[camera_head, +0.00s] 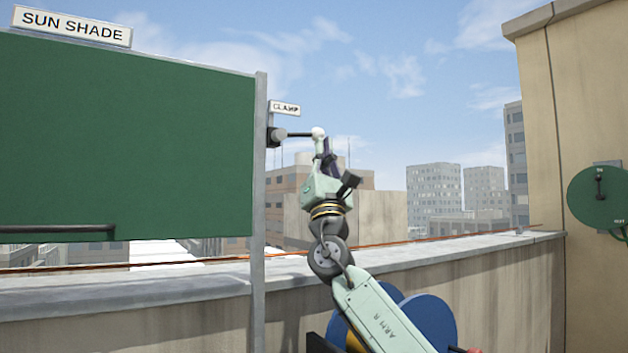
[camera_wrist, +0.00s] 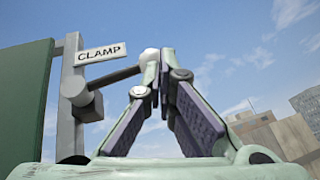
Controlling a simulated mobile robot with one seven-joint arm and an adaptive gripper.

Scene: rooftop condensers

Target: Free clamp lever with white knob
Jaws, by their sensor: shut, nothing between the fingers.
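The clamp lever (camera_head: 298,135) sticks out to the right from a dark clamp body (camera_head: 275,137) on the grey post, and it lies roughly level. Its white knob (camera_head: 318,132) is at the right end. The knob also shows in the wrist view (camera_wrist: 149,55), partly hidden behind the fingertips. My gripper (camera_head: 320,145) points upward with its fingertips just below or at the knob. In the wrist view my gripper (camera_wrist: 158,80) has its fingertips together, with nothing seen between them. I cannot tell whether the fingers touch the knob.
A CLAMP sign (camera_head: 285,108) hangs above the lever. The green sun shade (camera_head: 120,140) fills the left, beside the grey post (camera_head: 260,200). A parapet (camera_head: 470,255) runs behind my arm. A green round dial (camera_head: 598,197) is on the right wall. Open sky surrounds the knob's right side.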

